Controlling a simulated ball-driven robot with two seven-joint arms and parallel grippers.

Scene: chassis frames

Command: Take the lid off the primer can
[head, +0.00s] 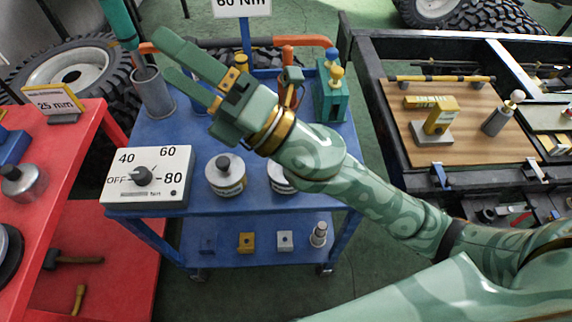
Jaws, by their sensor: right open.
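A short round can (227,178) with a printed label stands on the blue cart's top. A pale lid with a black knob (223,162) sits on it. A second can (279,179) stands to its right, mostly hidden behind my right arm. The labels are too small to read, so I cannot tell which can is the primer. My right gripper (166,55) is open and empty. Its fingers point to the upper left, above the cart's back left part, apart from both cans. My left gripper is not in view.
A dial box (146,178) stands left of the cans, and a grey metal cup (152,93) behind it. A green block (330,95) and an orange-handled tool (301,41) are at the back. A red bench (75,135) stands left, with a knobbed pot (23,186).

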